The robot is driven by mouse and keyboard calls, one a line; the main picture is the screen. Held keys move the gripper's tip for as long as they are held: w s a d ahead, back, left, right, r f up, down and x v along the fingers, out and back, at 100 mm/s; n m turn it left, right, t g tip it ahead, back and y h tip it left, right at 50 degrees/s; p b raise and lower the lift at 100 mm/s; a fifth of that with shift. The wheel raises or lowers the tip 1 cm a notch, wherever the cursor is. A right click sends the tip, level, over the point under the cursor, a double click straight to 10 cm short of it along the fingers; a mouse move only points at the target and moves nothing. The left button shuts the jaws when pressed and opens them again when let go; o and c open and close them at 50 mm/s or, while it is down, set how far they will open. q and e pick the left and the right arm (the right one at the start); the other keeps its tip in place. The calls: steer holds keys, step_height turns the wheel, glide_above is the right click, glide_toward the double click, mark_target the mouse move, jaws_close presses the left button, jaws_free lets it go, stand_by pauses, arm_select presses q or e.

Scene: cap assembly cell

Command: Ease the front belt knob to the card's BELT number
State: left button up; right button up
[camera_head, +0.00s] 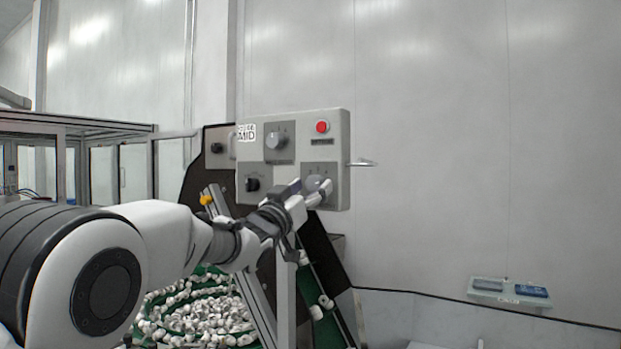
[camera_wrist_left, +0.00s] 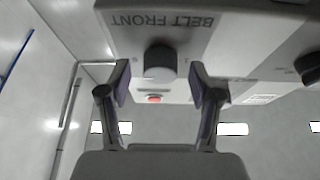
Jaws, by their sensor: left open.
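The front belt knob (camera_wrist_left: 160,60) is a dark round knob under the words BELT FRONT, which appear upside down in the left wrist view. In the head view the knob (camera_head: 314,183) sits at the lower right of the grey control panel (camera_head: 299,155), partly hidden by my gripper. My left gripper (camera_wrist_left: 160,88) is open, with one finger on each side of the knob; I see gaps between fingers and knob. It also shows in the head view (camera_head: 318,190). A white card (camera_head: 246,133) at the panel's upper left reads MID; I can read no BELT number. My right gripper is not in view.
Another dial (camera_head: 278,141), a black knob (camera_head: 252,185) and a red button (camera_head: 322,127) are on the same panel. A green belt (camera_head: 327,290) and many white caps (camera_head: 200,310) lie below. A small shelf (camera_head: 508,293) is at the right.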

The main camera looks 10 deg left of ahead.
arm_select(q)
steer(key=shift+w+r, duration=0.1)
steer(key=shift+w, duration=0.1)
steer(key=c, duration=1.1)
steer(key=shift+c, duration=0.2)
